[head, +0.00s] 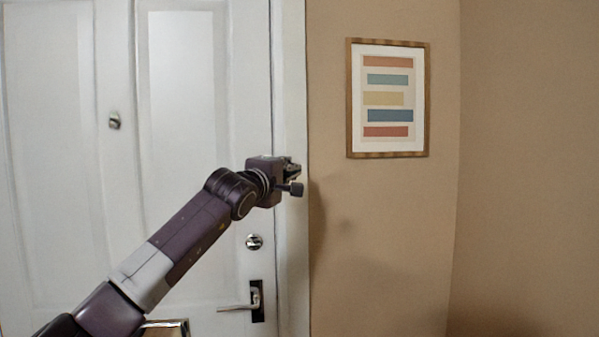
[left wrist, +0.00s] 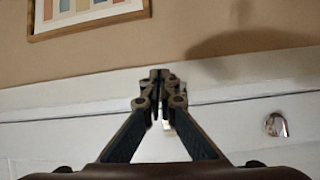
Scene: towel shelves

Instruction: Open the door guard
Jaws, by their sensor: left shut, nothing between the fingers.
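The white door (head: 180,180) stands closed against its frame (head: 293,80). My left gripper (head: 293,170) is in front of the door's right edge and frame, above the round lock. Its fingers are shut and empty; they also show in the left wrist view (left wrist: 160,76), in front of the door edge and frame. I cannot make out the door guard clearly in the head view, where my gripper covers that part of the edge. In the left wrist view a small bright piece shows between the finger links; I cannot tell whether it is the guard. My right gripper is not in view.
The round lock (head: 254,242) and lever handle (head: 240,306) are below my left gripper. A peephole-like metal fitting (head: 114,120) is on the door. A framed striped picture (head: 387,153) hangs on the tan wall (head: 400,230) to the right. The wall below it is clear.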

